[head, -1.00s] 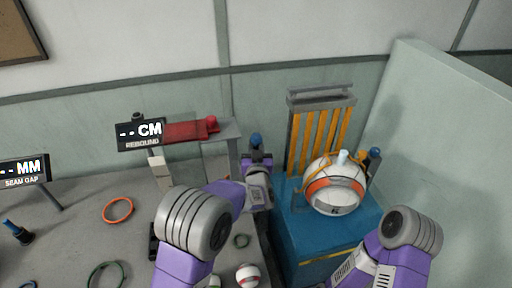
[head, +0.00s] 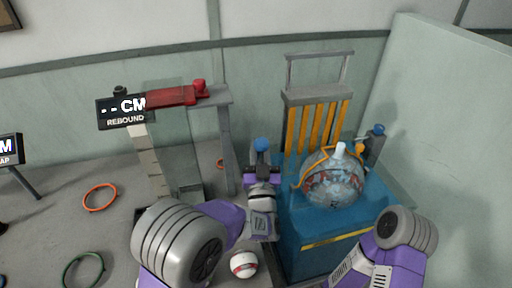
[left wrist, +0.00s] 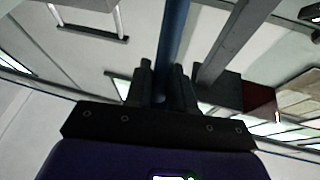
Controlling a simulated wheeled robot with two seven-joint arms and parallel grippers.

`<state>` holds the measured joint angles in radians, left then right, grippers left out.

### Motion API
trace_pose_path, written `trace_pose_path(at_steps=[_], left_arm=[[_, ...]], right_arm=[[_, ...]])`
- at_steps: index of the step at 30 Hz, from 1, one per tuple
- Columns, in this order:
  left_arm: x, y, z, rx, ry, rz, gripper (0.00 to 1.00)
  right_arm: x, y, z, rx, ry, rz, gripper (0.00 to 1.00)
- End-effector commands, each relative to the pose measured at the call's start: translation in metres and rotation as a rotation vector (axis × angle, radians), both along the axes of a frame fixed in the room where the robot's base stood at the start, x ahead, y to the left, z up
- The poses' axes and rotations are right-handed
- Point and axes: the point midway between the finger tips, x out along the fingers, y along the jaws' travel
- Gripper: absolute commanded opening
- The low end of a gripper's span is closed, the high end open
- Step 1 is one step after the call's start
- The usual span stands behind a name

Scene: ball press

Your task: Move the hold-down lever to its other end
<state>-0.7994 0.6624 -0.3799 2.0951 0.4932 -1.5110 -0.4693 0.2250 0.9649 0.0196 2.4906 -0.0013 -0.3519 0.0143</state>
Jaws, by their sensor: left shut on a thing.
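A lever with a blue knob (head: 262,145) stands upright at the left side of the blue press (head: 310,240). My left gripper (head: 262,170) is shut on it just below the knob. In the left wrist view a blue rod (left wrist: 174,40) runs up between the fingers. A ball (head: 334,188) sits on the press under an orange strap (head: 313,161), with a white peg (head: 340,150) on top. A second blue knob (head: 377,130) stands at the press's right side. My right arm shows at lower right; its gripper is out of view.
A rebound stand with a red arm (head: 172,96) and grey post (head: 227,150) is left of my gripper. A pale panel (head: 450,130) bounds the right.

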Motion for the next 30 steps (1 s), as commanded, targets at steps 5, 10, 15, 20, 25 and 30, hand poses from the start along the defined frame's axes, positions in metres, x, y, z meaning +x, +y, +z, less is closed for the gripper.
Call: trace_pose_path(at_steps=[5,10,15,20,25,30], left_arm=[[-0.019,-0.007,-0.015,0.031,-0.077,-0.002,0.00],[-0.032,-0.011,-0.024,0.050,-0.140,-0.002,0.00],[-0.040,-0.013,-0.029,0.062,-0.179,0.000,0.00],[-0.043,-0.014,-0.031,0.066,-0.194,0.000,0.00],[-0.043,-0.014,-0.031,0.065,-0.195,-0.001,0.00],[-0.043,-0.014,-0.031,0.065,-0.194,-0.001,0.00]], right_arm=[[0.000,0.000,-0.009,0.000,-0.001,0.000,0.54],[0.000,0.000,-0.010,0.000,-0.001,0.000,0.54],[0.000,0.000,-0.010,0.000,-0.001,0.000,0.54],[0.000,0.000,-0.010,0.000,-0.001,0.000,0.54],[0.000,0.000,-0.010,0.000,-0.001,0.000,0.54],[0.000,0.000,-0.010,0.000,-0.001,0.000,0.54]])
